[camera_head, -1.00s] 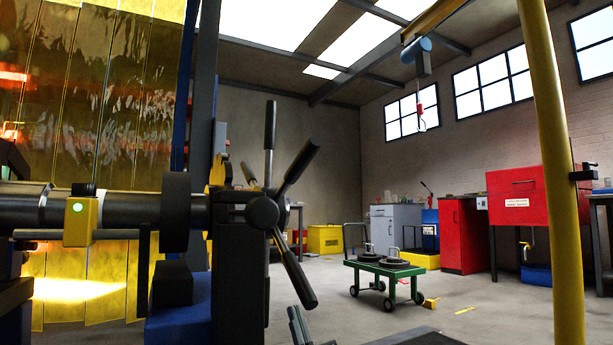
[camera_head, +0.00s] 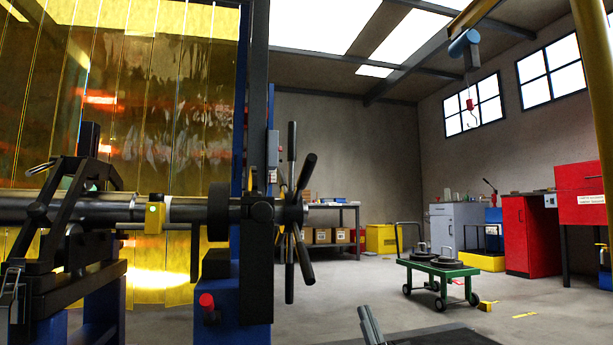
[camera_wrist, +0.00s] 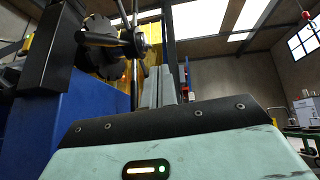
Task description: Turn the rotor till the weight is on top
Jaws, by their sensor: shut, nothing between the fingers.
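The rotor's long dark shaft (camera_head: 110,208) lies level at left, with a dark disc (camera_head: 219,212) near its right end. A black spoked handwheel (camera_head: 290,213) is at that end, seen nearly edge-on; its hub (camera_wrist: 132,43) also shows in the wrist view.
A blue stand (camera_head: 235,310) carries the shaft's right end, and a black hinged frame (camera_head: 65,210) stands at left. A yellow strip curtain (camera_head: 150,90) hangs behind. A green trolley (camera_head: 440,272) stands farther back at right. The floor between is clear.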

